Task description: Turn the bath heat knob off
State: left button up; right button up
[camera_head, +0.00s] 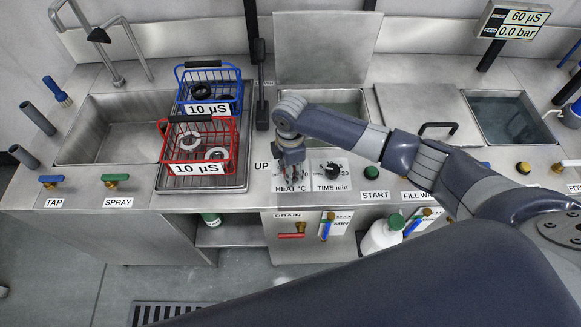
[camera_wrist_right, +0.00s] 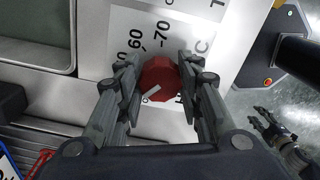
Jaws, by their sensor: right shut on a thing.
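The bath heat knob (camera_wrist_right: 159,78) is red and round, with a white pointer line towards the lower left in the wrist view. It sits on a white dial plate (camera_wrist_right: 128,18) marked with numbers such as 60 and 70. My right gripper (camera_wrist_right: 158,82) is shut on the knob, one finger on each side. In the head view my right gripper (camera_head: 291,168) points down over the HEAT plate (camera_head: 283,186) and hides the knob. My left gripper (camera_wrist_right: 264,118) hangs empty over the floor in front of the counter, its fingers apart.
The black TIME knob (camera_head: 332,170) is close on the right. A DRAIN valve (camera_head: 292,235) is on the front below.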

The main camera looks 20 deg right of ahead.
jog(key=n+p, duration=0.1)
jog(key=n, duration=0.4)
jog(key=shift+n, duration=0.3)
dwell(0.4)
jog(key=o, duration=1.1)
jog(key=shift+c, duration=0.2)
notch_tip(320, 180, up, 12)
jog(key=shift+a, duration=0.1)
